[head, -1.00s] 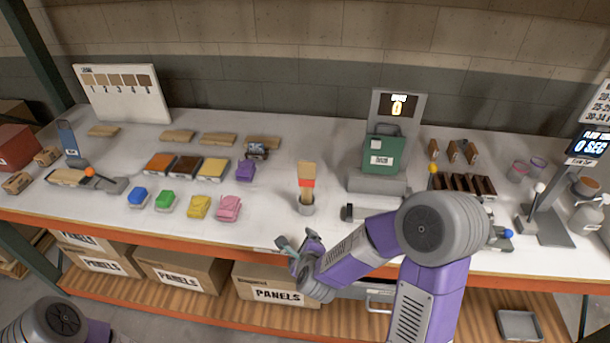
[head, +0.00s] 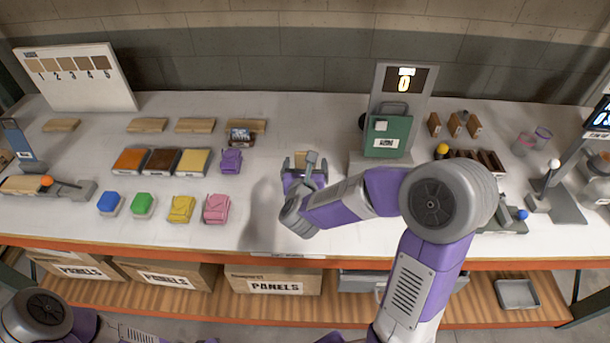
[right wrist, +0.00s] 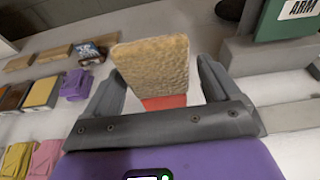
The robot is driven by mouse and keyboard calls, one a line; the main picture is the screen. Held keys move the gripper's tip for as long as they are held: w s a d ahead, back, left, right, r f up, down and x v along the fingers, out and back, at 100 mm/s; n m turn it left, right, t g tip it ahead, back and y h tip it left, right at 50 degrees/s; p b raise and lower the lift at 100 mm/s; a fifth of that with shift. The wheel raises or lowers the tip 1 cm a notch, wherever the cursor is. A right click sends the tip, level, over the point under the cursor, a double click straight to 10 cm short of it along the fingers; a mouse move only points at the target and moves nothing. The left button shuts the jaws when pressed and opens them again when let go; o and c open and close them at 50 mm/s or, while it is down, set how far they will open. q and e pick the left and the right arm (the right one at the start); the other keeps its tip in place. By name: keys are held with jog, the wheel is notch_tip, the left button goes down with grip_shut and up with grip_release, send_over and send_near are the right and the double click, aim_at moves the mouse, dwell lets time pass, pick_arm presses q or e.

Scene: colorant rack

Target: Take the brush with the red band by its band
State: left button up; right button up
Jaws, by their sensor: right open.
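The brush (right wrist: 153,68) shows in the right wrist view with its broad tan end up, slightly tilted in the picture. Its red band (right wrist: 164,102) is just below, partly hidden by my gripper's body. My right gripper (right wrist: 160,78) is open, one finger on each side of the brush, with visible gaps on both sides. In the head view my right gripper (head: 304,172) is at the brush, whose tan top (head: 299,159) shows behind it; the band and the holder below are hidden there. My left gripper is out of view.
A green container (head: 387,137) stands on a grey device with a display, right of my gripper. The table front between the pink block and my right arm is clear.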

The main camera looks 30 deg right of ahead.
jog(key=shift+x, duration=0.85)
jog(key=shift+c, duration=0.4)
jog(key=c, duration=1)
